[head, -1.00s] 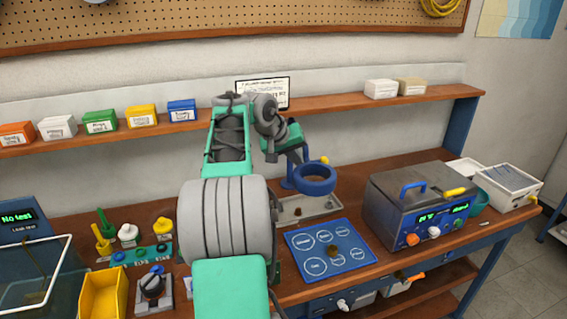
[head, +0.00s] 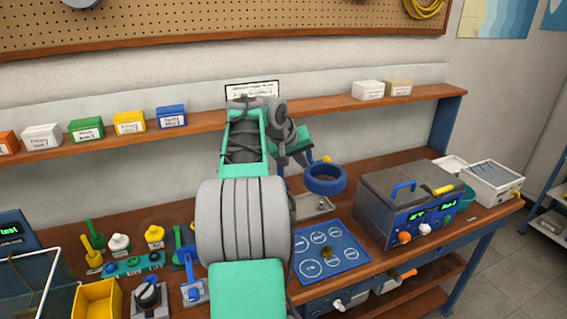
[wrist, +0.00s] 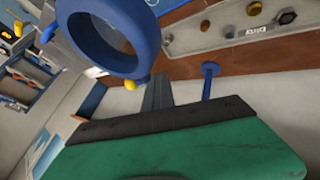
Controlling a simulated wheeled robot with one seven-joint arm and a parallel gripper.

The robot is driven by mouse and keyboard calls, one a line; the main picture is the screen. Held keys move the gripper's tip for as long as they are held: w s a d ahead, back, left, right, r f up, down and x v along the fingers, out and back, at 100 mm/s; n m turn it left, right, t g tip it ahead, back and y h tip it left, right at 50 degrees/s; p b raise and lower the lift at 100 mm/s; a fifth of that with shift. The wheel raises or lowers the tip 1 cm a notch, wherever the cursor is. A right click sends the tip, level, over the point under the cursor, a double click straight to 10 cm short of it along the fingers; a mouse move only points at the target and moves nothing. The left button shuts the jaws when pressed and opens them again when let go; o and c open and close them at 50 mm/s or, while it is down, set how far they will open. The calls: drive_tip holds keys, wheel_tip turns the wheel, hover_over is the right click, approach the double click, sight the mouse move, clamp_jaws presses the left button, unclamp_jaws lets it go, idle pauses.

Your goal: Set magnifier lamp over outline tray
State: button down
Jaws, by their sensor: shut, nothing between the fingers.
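The magnifier lamp has a thick blue ring head (head: 325,179) with a yellow knob. It is raised above the bench, and the ring also shows large in the wrist view (wrist: 108,38). A blue board with white circle outlines (head: 345,258), which looks like the outline tray, lies on the bench in front of the ring, with a small brown piece on it. The ring appears behind the board, nearer a shallow grey tray (head: 318,208). My gripper (head: 301,160) is shut and empty just left of and behind the ring; its finger (wrist: 157,92) points towards the ring. I cannot tell whether they touch.
A grey tester box (head: 405,205) stands right of the board, with a white case (head: 495,183) beyond it. A shelf (head: 225,124) with small boxes runs behind. Colored tools and a yellow bin (head: 98,299) stand at left, partly hidden by my arm.

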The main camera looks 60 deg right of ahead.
drive_tip(key=w+a+f+v, duration=0.1)
drive_tip(key=a+f+v, duration=0.1)
drive_tip(key=v, duration=1)
drive_tip(key=w+a+f+n+t+y, duration=0.1)
drive_tip(key=w+a+f+n, duration=0.1)
drive_tip(key=w+a, duration=0.35)
drive_tip(key=w+a+f+n+t+y, duration=0.1)
drive_tip(key=w+a+f+n+t, duration=0.15)
drive_tip(key=a, duration=0.65)
drive_tip(key=w+a+f+n+t, duration=0.1)
drive_tip(key=w+a, duration=0.3)
drive_tip(key=a, duration=0.4)
drive_tip(key=s+a+f+n+y, duration=0.2)
drive_tip(key=a+f, duration=0.4)
drive_tip(key=a, duration=0.6)
drive_tip(key=s+a+f+n+y, duration=0.3)
drive_tip(key=a+f, duration=0.3)
drive_tip(key=a, duration=0.7)
drive_tip(key=shift+s+a+f+t+p, duration=0.2)
drive_tip(key=shift+s+t+p, duration=0.2)
drive_tip(key=shift+s, duration=0.35)
